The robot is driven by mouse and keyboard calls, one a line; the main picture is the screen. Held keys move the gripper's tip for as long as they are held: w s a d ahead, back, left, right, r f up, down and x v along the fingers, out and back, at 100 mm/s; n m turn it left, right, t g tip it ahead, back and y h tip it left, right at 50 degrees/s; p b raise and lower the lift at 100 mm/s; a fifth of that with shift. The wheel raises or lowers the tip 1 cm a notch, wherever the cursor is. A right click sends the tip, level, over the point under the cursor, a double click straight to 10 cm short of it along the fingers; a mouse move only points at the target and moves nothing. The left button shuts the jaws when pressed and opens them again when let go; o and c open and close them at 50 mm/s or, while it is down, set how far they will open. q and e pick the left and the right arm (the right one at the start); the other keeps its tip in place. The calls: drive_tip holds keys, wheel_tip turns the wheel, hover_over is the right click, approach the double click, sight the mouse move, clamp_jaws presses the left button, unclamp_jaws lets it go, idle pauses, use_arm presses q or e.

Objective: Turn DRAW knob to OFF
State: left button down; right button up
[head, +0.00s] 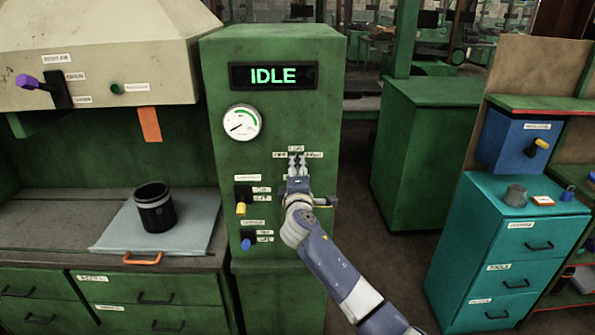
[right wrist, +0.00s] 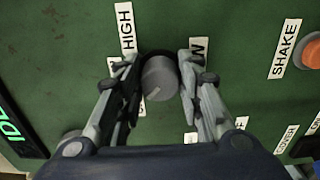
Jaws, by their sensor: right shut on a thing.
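The grey round knob (right wrist: 159,80) on the green machine panel (head: 222,165) sits between the two fingers of my right gripper (head: 296,164) in the right wrist view. The gripper is shut on it, one finger on each side. A HIGH label (right wrist: 127,28) is beside the left finger, and another label ending in W (right wrist: 199,50) is partly covered by the right finger. Which label the knob points to is hard to tell. In the head view my gripper covers the knob. The display (head: 273,76) reads IDLE. My left gripper is not in view.
Yellow (head: 241,209) and blue (head: 246,244) controls sit low on the panel, left of my right arm. A round gauge (head: 242,122) is above them. An orange button (right wrist: 309,54) is beside the SHAKE label. A black cup (head: 154,208) stands on the left bench.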

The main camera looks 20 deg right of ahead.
drive_tip(key=shift+f, duration=0.1)
drive_tip(key=o, duration=1.1)
drive_tip(key=shift+c, duration=0.2)
drive_tip(key=v, duration=1.2)
